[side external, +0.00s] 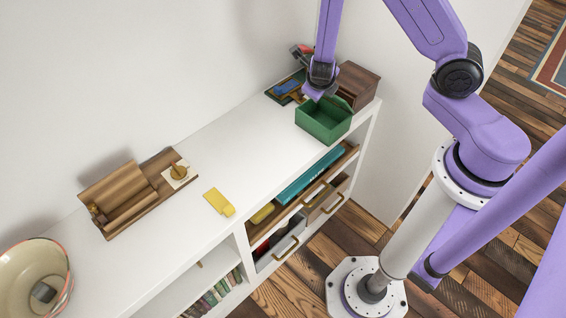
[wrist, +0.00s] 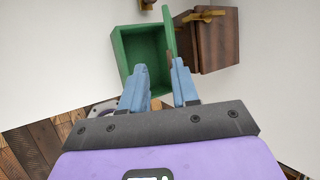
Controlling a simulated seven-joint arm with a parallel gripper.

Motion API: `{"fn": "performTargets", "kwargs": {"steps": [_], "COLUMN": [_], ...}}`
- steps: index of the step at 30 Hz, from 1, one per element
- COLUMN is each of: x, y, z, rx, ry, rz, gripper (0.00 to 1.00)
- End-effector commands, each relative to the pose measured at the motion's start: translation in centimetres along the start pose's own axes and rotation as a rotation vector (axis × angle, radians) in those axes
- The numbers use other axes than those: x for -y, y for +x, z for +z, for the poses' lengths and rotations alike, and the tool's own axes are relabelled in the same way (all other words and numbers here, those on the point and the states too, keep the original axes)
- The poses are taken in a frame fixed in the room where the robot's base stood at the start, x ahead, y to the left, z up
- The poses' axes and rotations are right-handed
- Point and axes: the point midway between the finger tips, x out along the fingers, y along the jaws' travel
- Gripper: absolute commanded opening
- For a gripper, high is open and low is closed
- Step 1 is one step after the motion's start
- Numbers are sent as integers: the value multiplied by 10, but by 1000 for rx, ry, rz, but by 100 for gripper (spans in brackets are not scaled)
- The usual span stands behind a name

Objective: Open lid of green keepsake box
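The green keepsake box (side external: 322,122) stands at the far right end of the white cabinet top. In the wrist view the green box (wrist: 122,48) shows its hollow inside, and its lid (wrist: 169,32) stands raised, seen nearly edge-on along the box's right side. My gripper (wrist: 159,72) is open, its two blue fingers apart over the near part of the box. The right finger is close beside the lid's near end; I cannot tell whether they touch. In the side view my purple hand (side external: 313,92) is just above the box, and the fingertips are hard to make out.
A dark wooden box (side external: 360,82) stands close behind the green box. A dark tray with a blue item (side external: 287,87) lies to its left. A yellow object (side external: 219,202), a brown wooden piece (side external: 125,198) and a bowl (side external: 38,285) are farther left. Drawers (side external: 318,190) below are partly open.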

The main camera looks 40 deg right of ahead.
Motion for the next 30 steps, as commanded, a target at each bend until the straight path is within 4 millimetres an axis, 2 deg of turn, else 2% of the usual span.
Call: {"fn": "performTargets", "kwargs": {"steps": [3,12,30], "x": [-14,-40,-84], "y": [0,4,22], "z": [0,-2,-9], "rx": [0,1,1], "ry": [-38,-104,-224], "rz": [-75,-242,-538], "gripper": [30,30,30]}}
